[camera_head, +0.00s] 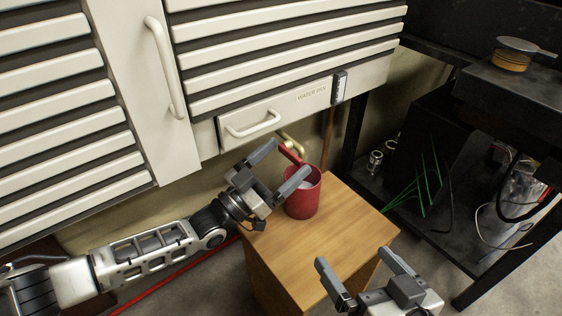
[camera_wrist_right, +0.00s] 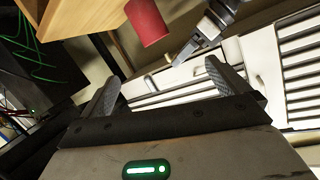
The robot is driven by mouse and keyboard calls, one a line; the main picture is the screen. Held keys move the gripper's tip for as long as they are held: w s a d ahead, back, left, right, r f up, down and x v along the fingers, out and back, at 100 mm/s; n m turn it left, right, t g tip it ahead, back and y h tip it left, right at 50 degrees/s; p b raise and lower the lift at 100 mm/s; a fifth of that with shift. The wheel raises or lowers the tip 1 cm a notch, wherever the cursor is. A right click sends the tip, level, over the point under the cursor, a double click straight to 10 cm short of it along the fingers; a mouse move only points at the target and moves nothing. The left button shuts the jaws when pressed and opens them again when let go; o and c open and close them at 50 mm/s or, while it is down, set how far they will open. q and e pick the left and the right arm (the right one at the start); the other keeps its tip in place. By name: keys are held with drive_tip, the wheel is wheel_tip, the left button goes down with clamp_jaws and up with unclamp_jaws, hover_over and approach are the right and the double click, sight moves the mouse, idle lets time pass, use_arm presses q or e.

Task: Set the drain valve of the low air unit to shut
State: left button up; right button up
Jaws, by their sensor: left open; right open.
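The low air unit (camera_head: 205,140) is a beige louvred cabinet with a drawer marked WATER PAN (camera_head: 250,122). Below the drawer, a brass drain pipe (camera_head: 291,142) carries a valve with a red lever (camera_head: 291,154), which slants down to the right. My left gripper (camera_head: 281,166) is open, with its fingers on either side of the lever in the picture; I cannot tell whether they touch it. My right gripper (camera_head: 352,260) is open and empty, low in front of the wooden stand. It also shows in the right wrist view (camera_wrist_right: 160,76).
A red cup (camera_head: 303,200) stands on the wooden stand (camera_head: 345,225) under the valve, close to my left gripper; it also shows in the right wrist view (camera_wrist_right: 147,22). A dark metal bench (camera_head: 510,88) with cables and clutter stands at the right.

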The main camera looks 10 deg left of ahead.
use_arm(q)
drive_tip(key=c, duration=0.9)
drive_tip(key=shift+c, duration=0.2)
drive_tip(key=shift+s+r+n+p, duration=0.1)
drive_tip(key=shift+n+p, duration=0.2)
drive_tip(key=shift+n, duration=0.1)
drive_tip(key=shift+r+n+t+y+p, duration=0.2)
drive_tip(key=shift+n+t+y+p, duration=0.3)
drive_tip(key=shift+n, duration=0.3)
drive_tip(key=shift+d+r+n+p, duration=0.1)
drive_tip(key=shift+n+p, duration=0.25)
drive_tip(key=shift+n, duration=0.15)
drive_tip(key=n+y+p, duration=0.1)
drive_tip(key=n, duration=0.1)
drive_tip(key=n+t+y+p, duration=0.1)
drive_tip(key=n, duration=0.1)
drive_tip(key=n+y+p, duration=0.1)
drive_tip(key=n, duration=0.1)
drive_tip(key=shift+r+n+p, duration=0.3)
drive_tip(key=shift+r+n, duration=0.1)
use_arm(e)
drive_tip(key=f+g, duration=0.1)
drive_tip(key=d+f+g+h, duration=0.1)
drive_tip(key=f+h, duration=0.1)
drive_tip(key=f, duration=0.1)
drive_tip(key=shift+s+d+g, duration=0.15)
drive_tip(key=shift+d+g, duration=0.2)
drive_tip(key=shift+g, duration=0.05)
